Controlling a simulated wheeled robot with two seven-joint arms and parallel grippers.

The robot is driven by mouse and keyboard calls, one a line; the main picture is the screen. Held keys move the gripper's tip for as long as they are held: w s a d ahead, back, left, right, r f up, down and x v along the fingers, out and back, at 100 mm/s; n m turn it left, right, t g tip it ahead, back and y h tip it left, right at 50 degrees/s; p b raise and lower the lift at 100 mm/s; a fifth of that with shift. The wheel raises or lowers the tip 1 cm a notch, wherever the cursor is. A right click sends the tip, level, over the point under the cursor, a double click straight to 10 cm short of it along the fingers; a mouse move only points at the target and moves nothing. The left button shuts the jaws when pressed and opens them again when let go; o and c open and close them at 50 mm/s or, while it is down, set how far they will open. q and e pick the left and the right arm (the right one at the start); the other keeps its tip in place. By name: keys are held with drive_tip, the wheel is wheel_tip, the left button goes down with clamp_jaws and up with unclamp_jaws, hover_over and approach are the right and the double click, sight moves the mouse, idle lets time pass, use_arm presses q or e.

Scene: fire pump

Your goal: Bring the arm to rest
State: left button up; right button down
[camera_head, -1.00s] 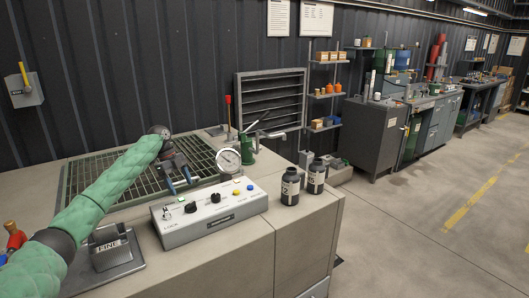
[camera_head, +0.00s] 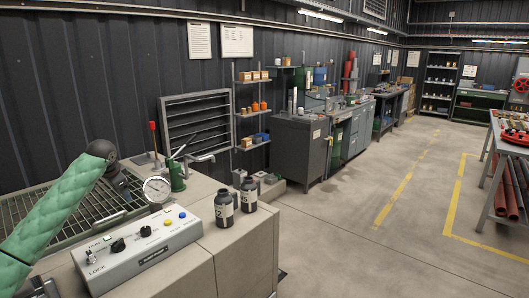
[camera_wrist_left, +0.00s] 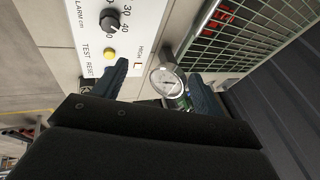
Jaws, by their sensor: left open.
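My left arm, in a green padded sleeve (camera_head: 58,215), reaches in from the left over the bench in the head view. Its gripper (camera_head: 128,196) is above the grated tray, left of the gauge, and looks empty. In the left wrist view the two dark fingers of the left gripper (camera_wrist_left: 163,84) are spread apart. The round pressure gauge (camera_wrist_left: 166,80) shows between them, with no clear contact. The gauge (camera_head: 157,188) stands by a green valve fitting (camera_head: 177,175). My right gripper is not in view.
A control box (camera_head: 150,252) with knobs and buttons sits at the bench front. Two dark bottles (camera_head: 224,208) (camera_head: 249,194) stand right of it. A lever with a red tip (camera_head: 153,140) rises behind the gauge. The floor (camera_head: 350,235) to the right is clear.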

use_arm(q)
drive_tip(key=s+d+f+n+t, duration=0.1)
drive_tip(key=d+f, duration=0.1)
drive_tip(key=d, duration=0.5)
drive_tip(key=s+d+f+n+t, duration=0.1)
drive_tip(key=s+d+f+t, duration=0.15)
drive_tip(key=d, duration=0.35)
drive_tip(key=s+d+f+n, duration=0.1)
drive_tip(key=s+d+f, duration=0.9)
drive_tip(key=d+f, duration=0.15)
drive_tip(key=s+d+f+g, duration=0.2)
drive_tip(key=s+d+f, duration=0.1)
drive_tip(key=s+f, duration=0.8)
drive_tip(key=s+d+f+n+g+h, duration=0.1)
drive_tip(key=s+d+f+g, duration=0.2)
drive_tip(key=s+f, duration=0.9)
drive_tip(key=s+d+f+n+g+h, duration=0.1)
drive_tip(key=s+d+f, duration=0.4)
drive_tip(key=s+f, duration=0.6)
drive_tip(key=s+g, duration=0.1)
drive_tip(key=s, duration=1.2)
drive_tip(key=shift+s+f, duration=0.2)
drive_tip(key=shift+s, duration=0.15)
drive_tip(key=shift+g, duration=0.25)
drive_tip(key=shift+w+d, duration=0.1)
drive_tip(key=shift+d, duration=0.05)
